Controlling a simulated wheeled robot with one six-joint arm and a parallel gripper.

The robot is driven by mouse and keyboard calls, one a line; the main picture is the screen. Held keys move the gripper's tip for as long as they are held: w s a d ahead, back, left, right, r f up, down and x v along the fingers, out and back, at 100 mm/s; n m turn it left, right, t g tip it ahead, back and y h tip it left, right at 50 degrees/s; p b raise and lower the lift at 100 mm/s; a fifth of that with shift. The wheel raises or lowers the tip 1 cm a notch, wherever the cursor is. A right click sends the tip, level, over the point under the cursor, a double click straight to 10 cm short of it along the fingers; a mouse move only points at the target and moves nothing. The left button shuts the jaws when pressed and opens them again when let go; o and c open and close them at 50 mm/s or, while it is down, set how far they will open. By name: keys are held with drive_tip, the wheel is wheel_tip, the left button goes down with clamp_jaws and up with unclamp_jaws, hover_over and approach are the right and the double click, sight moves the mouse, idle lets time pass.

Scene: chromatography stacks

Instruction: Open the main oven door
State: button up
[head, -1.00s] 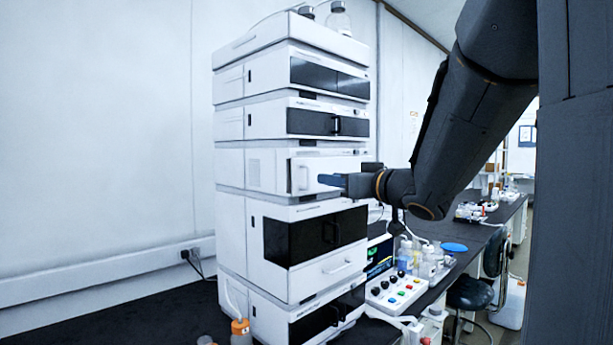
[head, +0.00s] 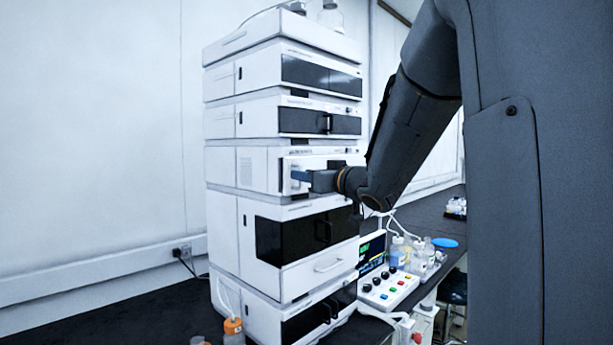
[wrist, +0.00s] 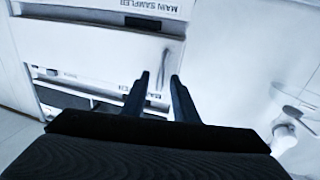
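The oven door (head: 288,163) is the white front panel of the middle module in the stack. It appears flush with the module in the head view, partly covered by my gripper (head: 300,176). In the wrist view the same white panel (wrist: 105,62) carries a slim upright handle (wrist: 163,66). My gripper's two dark fingers (wrist: 160,78) are apart, and the handle shows between or just beyond their tips. I cannot tell whether either finger touches it.
Dark-windowed modules stand above and below, including a large one (head: 268,240) with its own handle. A control box with coloured buttons (head: 388,288) and several bottles stand to the right. An orange-capped bottle (head: 234,328) stands in front.

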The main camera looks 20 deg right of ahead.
clamp_jaws()
idle(1.3)
